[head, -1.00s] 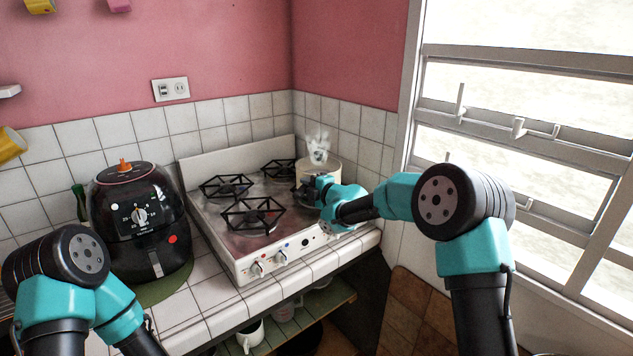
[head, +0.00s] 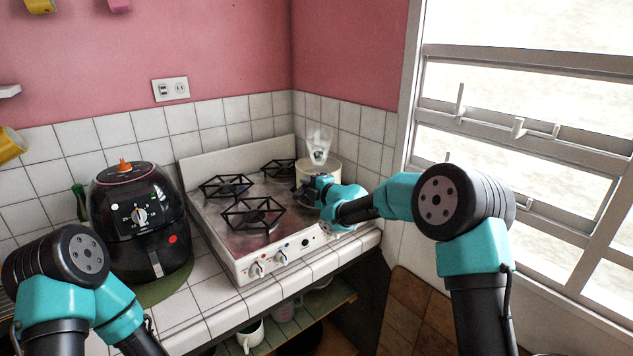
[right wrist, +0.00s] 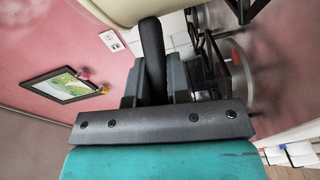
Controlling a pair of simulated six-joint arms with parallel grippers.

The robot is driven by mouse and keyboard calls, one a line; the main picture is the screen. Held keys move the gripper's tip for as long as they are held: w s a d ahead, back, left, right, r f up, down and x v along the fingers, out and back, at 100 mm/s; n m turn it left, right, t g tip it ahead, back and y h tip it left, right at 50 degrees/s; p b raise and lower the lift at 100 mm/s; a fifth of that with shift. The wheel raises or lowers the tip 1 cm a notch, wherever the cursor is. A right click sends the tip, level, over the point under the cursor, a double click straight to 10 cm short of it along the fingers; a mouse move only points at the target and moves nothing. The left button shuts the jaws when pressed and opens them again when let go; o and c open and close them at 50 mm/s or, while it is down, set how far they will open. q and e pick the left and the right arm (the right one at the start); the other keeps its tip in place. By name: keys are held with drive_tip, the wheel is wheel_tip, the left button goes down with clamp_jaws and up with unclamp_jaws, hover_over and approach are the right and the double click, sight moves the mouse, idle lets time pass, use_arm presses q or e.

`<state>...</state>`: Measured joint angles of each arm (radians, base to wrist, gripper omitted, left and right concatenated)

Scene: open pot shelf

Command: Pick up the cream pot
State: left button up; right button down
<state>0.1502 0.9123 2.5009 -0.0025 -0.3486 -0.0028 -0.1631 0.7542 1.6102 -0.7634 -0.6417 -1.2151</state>
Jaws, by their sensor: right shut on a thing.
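The cream pot (head: 322,169) stands at the back right of the white stove, with white steam rising above it. It also shows at the top edge of the right wrist view (right wrist: 165,8), mostly cut off. My right gripper (head: 312,190) is at the near side of the pot, shut on it; a dark handle-like bar (right wrist: 152,55) stands between the jaws in the right wrist view. The exact contact is hidden in the head view. My left arm is at the lower left; its gripper is out of view.
The white stove (head: 228,251) has black burner grates (head: 252,217) left of the pot. A black air fryer (head: 140,220) stands on the tiled counter to the left. A tiled wall corner is close behind the pot, and a window (head: 520,120) is at the right.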

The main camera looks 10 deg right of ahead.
drive_tip(key=shift+r, duration=0.2)
